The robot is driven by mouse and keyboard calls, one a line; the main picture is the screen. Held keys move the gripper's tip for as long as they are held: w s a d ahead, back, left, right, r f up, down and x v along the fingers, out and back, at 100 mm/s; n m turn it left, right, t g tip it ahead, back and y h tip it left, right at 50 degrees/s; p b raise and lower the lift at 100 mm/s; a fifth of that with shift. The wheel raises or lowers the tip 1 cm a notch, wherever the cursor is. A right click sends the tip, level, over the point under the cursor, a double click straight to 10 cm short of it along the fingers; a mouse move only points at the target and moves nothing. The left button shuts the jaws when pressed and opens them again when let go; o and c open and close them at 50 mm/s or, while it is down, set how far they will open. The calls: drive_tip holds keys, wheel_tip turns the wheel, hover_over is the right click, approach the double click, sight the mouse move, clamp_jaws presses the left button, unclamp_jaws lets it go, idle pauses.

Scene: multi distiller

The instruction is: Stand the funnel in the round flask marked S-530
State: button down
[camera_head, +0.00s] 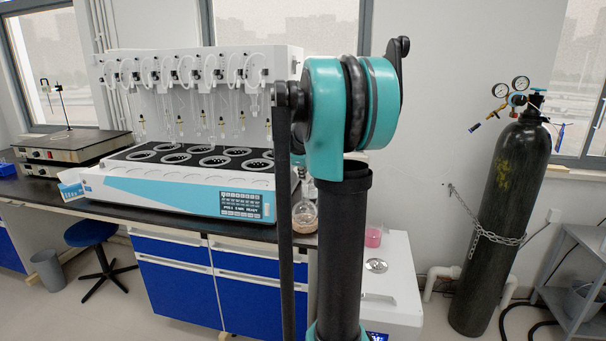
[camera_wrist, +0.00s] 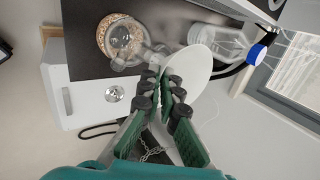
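In the wrist view, my gripper (camera_wrist: 166,88) is nearly closed, with its fingertips on the edge of a white funnel (camera_wrist: 203,70). The funnel is tilted, with its wide white side showing; its stem is hidden by the fingers. A clear round flask (camera_wrist: 124,38) stands on a cork ring to the upper left of the fingertips, its neck pointing toward them in the picture. The funnel is beside the flask's neck, apart from its mouth as far as I can tell. The flask (camera_head: 304,214) also shows in the head view, partly behind my arm. No S-530 marking is readable. My gripper is hidden there.
The dark bench top (camera_wrist: 82,45) ends beside a white unit (camera_wrist: 70,95). The distiller (camera_head: 180,190) is left of the flask. A gas cylinder (camera_head: 500,220) stands at right.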

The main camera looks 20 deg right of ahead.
drive_tip(key=shift+f, duration=0.65)
idle(0.3)
drive_tip(key=c, duration=1.6)
unclamp_jaws()
drive_tip(key=shift+c, duration=0.2)
drive_tip(key=shift+r, duration=0.1)
drive_tip(key=v, duration=1.2)
